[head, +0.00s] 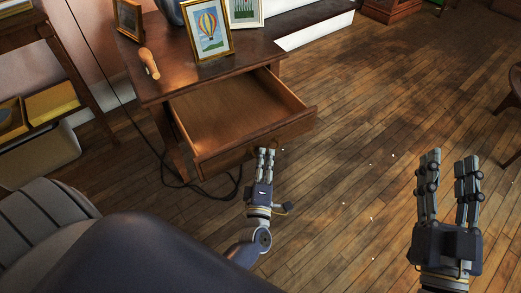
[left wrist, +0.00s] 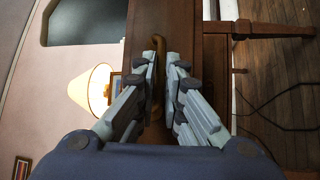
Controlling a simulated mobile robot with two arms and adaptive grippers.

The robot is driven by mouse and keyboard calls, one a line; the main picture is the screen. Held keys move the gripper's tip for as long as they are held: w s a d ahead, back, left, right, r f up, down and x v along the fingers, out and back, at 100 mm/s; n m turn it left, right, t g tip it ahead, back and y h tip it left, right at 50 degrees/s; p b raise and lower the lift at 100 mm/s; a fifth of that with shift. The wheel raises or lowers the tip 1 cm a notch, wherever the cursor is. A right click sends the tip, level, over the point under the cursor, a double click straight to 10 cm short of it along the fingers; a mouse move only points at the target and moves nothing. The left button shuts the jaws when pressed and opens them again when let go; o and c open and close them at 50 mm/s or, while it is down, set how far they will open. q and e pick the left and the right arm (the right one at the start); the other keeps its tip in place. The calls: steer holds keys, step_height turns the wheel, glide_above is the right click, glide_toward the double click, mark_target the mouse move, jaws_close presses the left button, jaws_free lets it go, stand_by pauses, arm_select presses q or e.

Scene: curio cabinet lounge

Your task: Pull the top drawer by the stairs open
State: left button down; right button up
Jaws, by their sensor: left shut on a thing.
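The wooden drawer (head: 232,112) stands pulled well out of the dark wood table (head: 185,75) and is empty inside. My left gripper (head: 266,152) is at the middle of the drawer's front. In the left wrist view my left gripper (left wrist: 166,62) is shut on the brownish drawer handle (left wrist: 157,42), which is partly hidden between the fingers. My right gripper (head: 449,163) is open and empty above the floor at the right, apart from the drawer.
A grey striped seat (head: 42,218) is at the lower left. A black cable (head: 205,186) lies under the drawer. The wooden floor (head: 360,120) to the right is mostly clear.

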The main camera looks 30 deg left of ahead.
arm_select(q)
steer(key=shift+s+d, duration=0.1)
steer(key=shift+d, duration=0.05)
steer(key=c, duration=1.7)
jaws_free()
steer(key=v, duration=1.2)
